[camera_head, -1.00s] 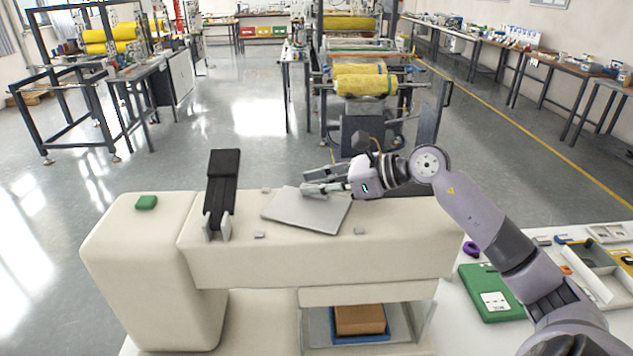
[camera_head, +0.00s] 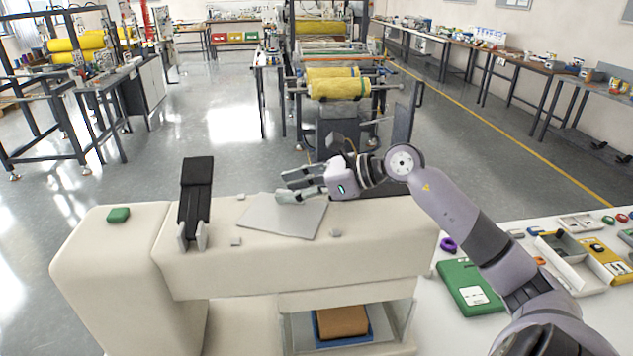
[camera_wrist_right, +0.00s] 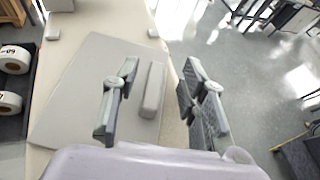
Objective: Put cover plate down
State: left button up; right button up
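The cover plate (camera_head: 287,219), a flat light grey sheet, lies on the beige top of the machine (camera_head: 330,262). In the right wrist view the plate (camera_wrist_right: 75,95) extends to the left, with a raised grey bar (camera_wrist_right: 152,90) near its right edge. My right gripper (camera_head: 281,184) is over the plate's far edge. In the wrist view its fingers (camera_wrist_right: 158,70) are spread, with the bar between them, nearer the left finger. A gap shows between the bar and the right finger. Whether the left finger touches the bar is unclear. My left gripper is not in view.
A black hinged arm (camera_head: 196,190) stands left of the plate. Small grey blocks (camera_head: 335,233) sit around the plate, and a green button (camera_head: 118,215) is at the far left. A white table (camera_head: 440,325) with a green case (camera_head: 470,287) is at the right.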

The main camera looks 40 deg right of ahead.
jog(key=b+v, duration=0.5)
jog(key=v, duration=0.5)
jog(key=shift+s+d+b, duration=0.25)
jog(key=shift+s+b, duration=0.05)
jog(key=shift+s, duration=0.05)
jog(key=shift+s+d+r, duration=0.2)
jog(key=shift+s, duration=0.1)
